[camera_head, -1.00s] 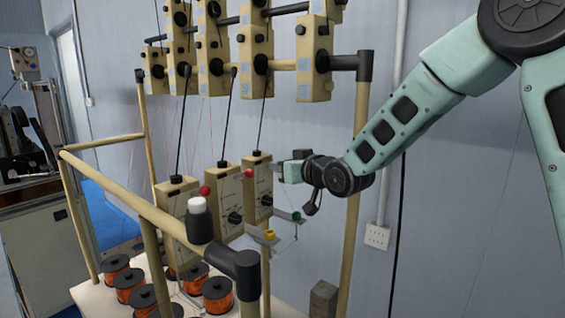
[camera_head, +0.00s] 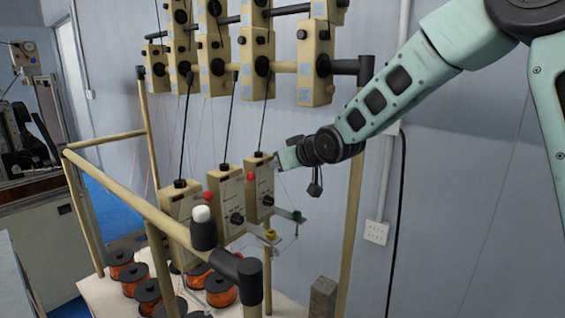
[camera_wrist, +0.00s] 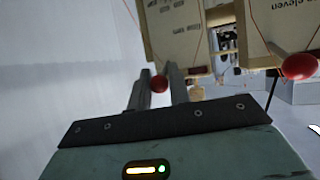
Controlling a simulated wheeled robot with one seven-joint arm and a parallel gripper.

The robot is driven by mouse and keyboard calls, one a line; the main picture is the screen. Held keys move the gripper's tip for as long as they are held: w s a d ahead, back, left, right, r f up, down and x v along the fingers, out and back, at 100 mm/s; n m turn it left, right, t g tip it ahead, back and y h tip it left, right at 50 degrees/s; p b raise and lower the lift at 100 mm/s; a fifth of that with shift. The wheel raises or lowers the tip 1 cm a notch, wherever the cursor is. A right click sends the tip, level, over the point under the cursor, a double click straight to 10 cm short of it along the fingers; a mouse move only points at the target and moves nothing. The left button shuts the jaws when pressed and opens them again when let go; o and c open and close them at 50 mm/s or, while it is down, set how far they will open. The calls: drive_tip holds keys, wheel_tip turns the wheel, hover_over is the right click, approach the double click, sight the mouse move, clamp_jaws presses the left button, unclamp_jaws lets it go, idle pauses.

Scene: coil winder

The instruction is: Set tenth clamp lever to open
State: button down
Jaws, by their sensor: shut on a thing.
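Three cream clamp boxes stand in a row on the winder frame. The rightmost box (camera_head: 257,192) is beside my gripper (camera_head: 279,160). In the wrist view my fingers (camera_wrist: 159,90) are closed around a red ball knob (camera_wrist: 159,84) in front of the left box (camera_wrist: 176,38), whose label I cannot fully read. The box to its right (camera_wrist: 279,22) is marked "eleven" and has its own red knob (camera_wrist: 299,67), outside my fingers. The head view does not clearly show the held knob. A red knob (camera_head: 251,177) shows left of my gripper there.
A cream rail with a black elbow (camera_head: 250,281) and a white-capped post (camera_head: 203,228) cross the front. A bracket with yellow (camera_head: 270,235) and green (camera_head: 297,216) guides sticks out below my gripper. Orange spools (camera_head: 220,291) stand underneath. The wall is close on the right.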

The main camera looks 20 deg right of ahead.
drive_tip(key=c, duration=1.3)
unclamp_jaws()
drive_tip(key=shift+s, duration=0.1)
drive_tip(key=shift+s+d+r, duration=0.15)
drive_tip(key=shift+s, duration=0.05)
drive_tip(key=v, duration=1.6)
drive_tip(key=shift+s+r, duration=0.2)
drive_tip(key=shift+s, duration=0.1)
drive_tip(key=shift+d, duration=0.1)
